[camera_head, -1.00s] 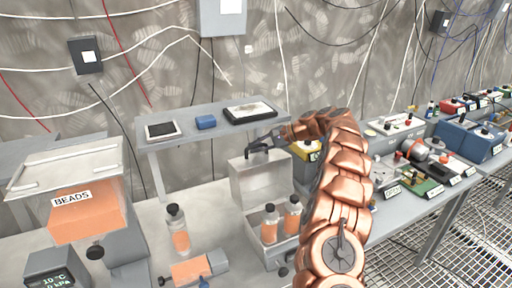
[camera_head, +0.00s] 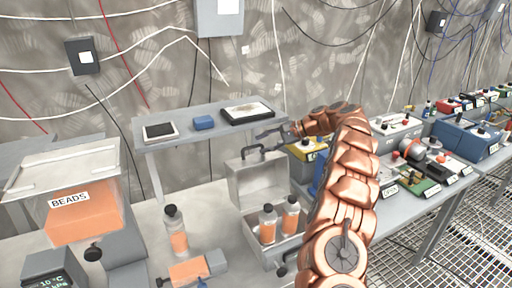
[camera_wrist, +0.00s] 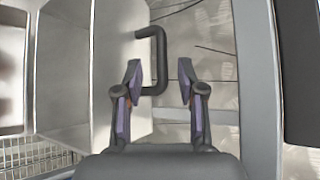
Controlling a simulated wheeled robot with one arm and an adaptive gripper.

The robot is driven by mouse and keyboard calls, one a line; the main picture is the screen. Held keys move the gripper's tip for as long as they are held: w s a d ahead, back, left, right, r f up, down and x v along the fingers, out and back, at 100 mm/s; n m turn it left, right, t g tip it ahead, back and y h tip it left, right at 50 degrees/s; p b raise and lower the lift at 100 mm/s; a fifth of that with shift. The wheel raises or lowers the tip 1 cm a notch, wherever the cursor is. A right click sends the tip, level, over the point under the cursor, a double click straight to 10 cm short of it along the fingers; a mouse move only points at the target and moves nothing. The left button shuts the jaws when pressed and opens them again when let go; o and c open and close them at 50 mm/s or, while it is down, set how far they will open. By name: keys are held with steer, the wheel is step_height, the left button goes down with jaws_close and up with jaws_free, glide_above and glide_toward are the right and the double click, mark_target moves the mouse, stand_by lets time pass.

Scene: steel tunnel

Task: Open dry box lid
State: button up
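The dry box is a grey metal box (camera_head: 262,243) on the bench with two orange-filled bottles (camera_head: 267,224) inside. Its lid (camera_head: 256,181) stands raised, roughly upright, with a dark handle (camera_head: 252,152) at its top. The wrist view shows the lid (camera_wrist: 115,70) on the left and the bent handle (camera_wrist: 158,62) sticking out from it toward the fingers. My gripper (camera_head: 266,134) is just above and right of the handle. In the wrist view my gripper (camera_wrist: 160,80) is open and empty, with a wide gap between its fingers. The handle appears apart from them.
The beads container (camera_head: 72,209) stands at the left. Equipment crowds the bench (camera_head: 409,203) at right.

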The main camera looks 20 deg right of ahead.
steer(key=v, duration=0.7)
steer(key=shift+s+d, duration=0.2)
steer(key=shift+d, duration=0.1)
steer(key=shift+r, duration=0.1)
